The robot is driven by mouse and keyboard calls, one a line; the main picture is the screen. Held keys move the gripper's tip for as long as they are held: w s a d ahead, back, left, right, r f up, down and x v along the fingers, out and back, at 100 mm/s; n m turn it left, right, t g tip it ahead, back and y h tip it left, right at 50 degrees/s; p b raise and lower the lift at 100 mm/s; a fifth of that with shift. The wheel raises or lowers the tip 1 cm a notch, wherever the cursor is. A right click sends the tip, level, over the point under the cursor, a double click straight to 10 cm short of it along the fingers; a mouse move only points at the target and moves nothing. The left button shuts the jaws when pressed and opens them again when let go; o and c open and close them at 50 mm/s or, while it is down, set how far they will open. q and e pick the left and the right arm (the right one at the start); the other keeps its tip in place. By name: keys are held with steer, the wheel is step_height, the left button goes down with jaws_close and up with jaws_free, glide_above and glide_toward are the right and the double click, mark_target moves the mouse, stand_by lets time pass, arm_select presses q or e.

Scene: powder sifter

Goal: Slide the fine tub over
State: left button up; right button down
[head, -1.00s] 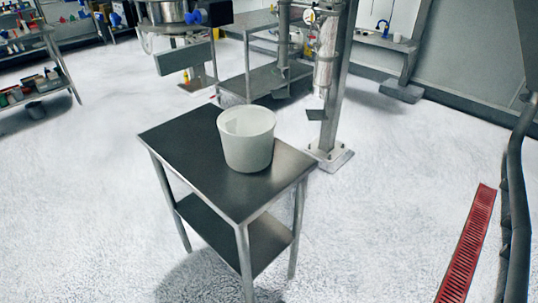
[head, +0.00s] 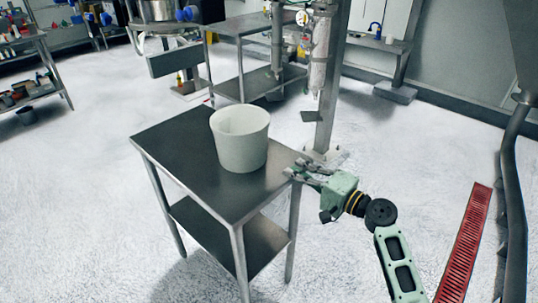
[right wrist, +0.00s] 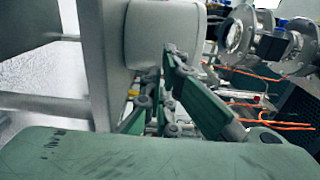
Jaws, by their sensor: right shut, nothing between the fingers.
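A white tub (head: 240,142) stands upright on a small steel table (head: 172,143), towards its right side. I take it for the fine tub; no label shows. My right gripper (head: 292,170) is shut and empty at the table's right edge, to the right of the tub and apart from it in the head view. In the right wrist view the tub (right wrist: 165,32) shows past the fingers (right wrist: 168,62), and the tabletop stands as a grey band to the left. The gap between fingertips and tub is hard to judge there. My left gripper is in neither view.
The left part of the tabletop is bare. A lower shelf (head: 232,237) sits under it. A steel post with pipes (head: 325,90) stands just behind the table, and a sifter machine (head: 165,40) is at the back. A red floor grate (head: 463,250) lies at the right.

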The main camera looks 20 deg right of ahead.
mark_target(261, 151)
steer(key=x, duration=1)
steer(key=shift+w+a, duration=0.25)
steer(key=shift+w, duration=0.05)
